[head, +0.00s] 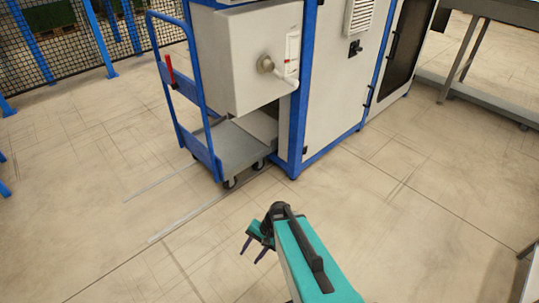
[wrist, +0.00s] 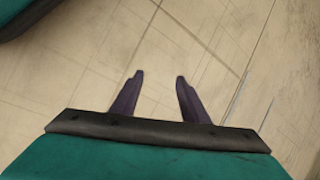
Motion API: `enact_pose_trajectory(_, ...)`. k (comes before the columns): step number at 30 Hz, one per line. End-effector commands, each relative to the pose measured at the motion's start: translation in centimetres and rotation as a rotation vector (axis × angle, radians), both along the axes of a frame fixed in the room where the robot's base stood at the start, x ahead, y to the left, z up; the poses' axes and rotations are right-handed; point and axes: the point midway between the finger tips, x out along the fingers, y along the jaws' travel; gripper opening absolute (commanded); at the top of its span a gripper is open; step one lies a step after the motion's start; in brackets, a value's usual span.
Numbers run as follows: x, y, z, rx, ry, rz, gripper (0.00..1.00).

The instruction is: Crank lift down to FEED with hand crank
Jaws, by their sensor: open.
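The hand crank (head: 283,73) is on the front of a light grey box on the blue-framed machine in the head view. It has a round hub and an arm reaching right to a pale grip. A narrow white plate (head: 292,47) with small markings, too small to read, sits just above it. My gripper (head: 254,248) is low over the floor, in front of the machine and well apart from the crank. Its two dark fingers are spread and empty, as the wrist view (wrist: 159,76) also shows. The crank is not in the wrist view.
A blue-framed cart (head: 205,158) with a grey deck and a red lever (head: 170,70) stands partly beneath the box, left of the machine. A mesh fence (head: 55,45) is at the back left. A grey table (head: 475,95) is at the right. The floor around my gripper is clear.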

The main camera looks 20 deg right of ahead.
Motion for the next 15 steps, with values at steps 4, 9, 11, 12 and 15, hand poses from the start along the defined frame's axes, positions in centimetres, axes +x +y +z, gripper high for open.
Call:
enact_pose_trajectory(4, -6.1, 1.7, -3.8, -0.092, 0.066, 0.246, 0.41)
enact_pose_trajectory(9, -12.5, 2.0, -6.9, -0.184, 0.137, 0.534, 0.41)
enact_pose_trajectory(11, -14.4, 1.9, -7.7, -0.209, 0.158, 0.624, 0.41)
enact_pose_trajectory(12, -15.5, 1.7, -8.1, -0.223, 0.172, 0.679, 0.41)
enact_pose_trajectory(15, -17.6, 1.3, -8.8, -0.251, 0.199, 0.789, 0.41)
